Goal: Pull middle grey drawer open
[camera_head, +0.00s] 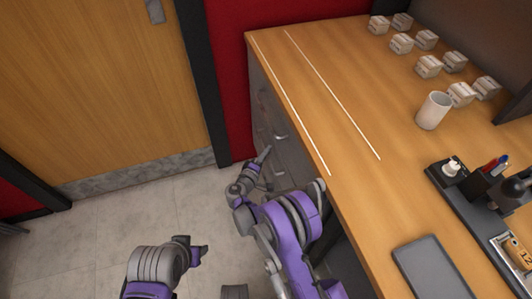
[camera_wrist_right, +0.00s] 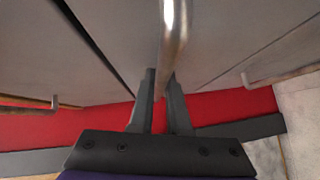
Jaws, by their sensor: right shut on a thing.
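The grey drawer unit (camera_head: 264,92) stands under the wooden counter, its fronts seen steeply from above in the head view. In the right wrist view the middle grey drawer (camera_wrist_right: 120,25) fills the centre, with its metal bar handle (camera_wrist_right: 173,35) running toward me. My right gripper (camera_head: 264,160) is at the drawer fronts. In the wrist view its two fingers (camera_wrist_right: 162,100) are shut on this handle. A dark gap borders the drawer on one side; I cannot tell whether it is pulled out. My left arm shows at the bottom left, its gripper's state unclear.
Neighbouring handles (camera_wrist_right: 30,103) lie on both sides in the wrist view. The counter (camera_head: 350,60) above holds a white cup (camera_head: 433,110), several small white boxes and a dark tablet (camera_head: 429,267). The tiled floor (camera_head: 110,220) before the drawers is clear, up to the wooden door (camera_head: 90,80).

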